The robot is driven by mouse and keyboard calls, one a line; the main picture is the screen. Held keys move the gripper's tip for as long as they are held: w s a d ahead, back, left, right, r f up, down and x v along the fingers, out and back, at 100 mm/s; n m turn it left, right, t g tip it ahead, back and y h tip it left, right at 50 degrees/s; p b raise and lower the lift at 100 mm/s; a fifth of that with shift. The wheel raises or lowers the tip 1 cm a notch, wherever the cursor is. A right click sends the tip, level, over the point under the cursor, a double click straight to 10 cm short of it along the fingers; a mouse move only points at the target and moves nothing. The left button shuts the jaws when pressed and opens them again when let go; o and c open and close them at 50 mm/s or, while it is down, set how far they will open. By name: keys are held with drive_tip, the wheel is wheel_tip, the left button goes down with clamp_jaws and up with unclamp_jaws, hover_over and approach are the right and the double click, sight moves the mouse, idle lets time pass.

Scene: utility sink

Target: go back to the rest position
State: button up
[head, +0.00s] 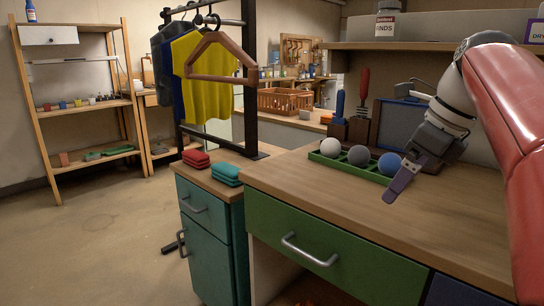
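My gripper (412,165) is at the right of the head view, at the end of my red and white arm. It hangs over the wooden counter (430,215), by the right end of the green ball tray. Its grey body faces down and left. A small purple piece with a pale metal-like end (401,182) shows at its tip. I cannot tell whether this piece is held or is part of the gripper. The finger gap is too small and angled to make out.
A green tray (330,163) holds white, grey and blue balls. Behind stand blue- and red-handled tools and a dark blue panel (400,123). Red and teal folded cloths (226,174) lie left. A clothes rack (249,75) holds shirts. The counter's front right is clear.

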drive_tip(key=shift+s+a+f+n, duration=0.35)
drive_tip(key=shift+f+n, duration=0.15)
drive_tip(key=shift+n, duration=0.3)
drive_tip(key=s+a+f+n+t+h, duration=0.1)
drive_tip(key=s+a+f+n, duration=0.2)
drive_tip(key=s+f+n, duration=0.4)
drive_tip(key=s+a+f+n+t+h, duration=0.1)
drive_tip(key=s+a+f+n, duration=0.3)
drive_tip(key=s+f+n, duration=0.4)
wheel_tip(320, 180, down, 8)
drive_tip(key=n, duration=1)
drive_tip(key=shift+r+h, duration=0.2)
drive_tip(key=shift+h, duration=0.2)
